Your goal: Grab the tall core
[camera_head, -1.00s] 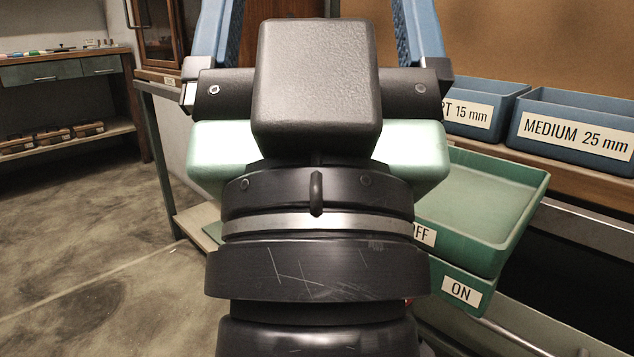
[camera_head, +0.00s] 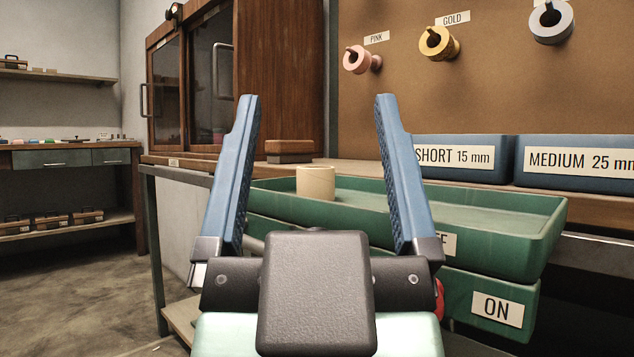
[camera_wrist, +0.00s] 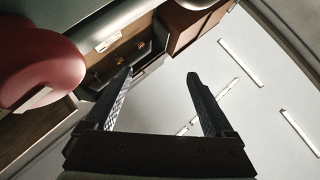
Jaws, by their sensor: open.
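A cream cylindrical core (camera_head: 315,183) stands upright at the left part of the green tray (camera_head: 500,230) in the head view. The picture does not settle whether it is the tall one. My gripper (camera_head: 316,97) points upward in front of the tray, its blue fingers wide apart with nothing between them. In the head view the core shows between the fingers, farther back and not touched. The wrist view shows the same open fingers (camera_wrist: 158,74) against the ceiling and a cabinet; no core shows there.
Blue bins marked SHORT 15 mm (camera_head: 464,158) and MEDIUM 25 mm (camera_head: 577,162) stand behind the tray. Pink (camera_head: 357,60), gold (camera_head: 439,43) and grey (camera_head: 551,22) tape rolls hang on the board. A green ON box (camera_head: 497,308) sits below the tray.

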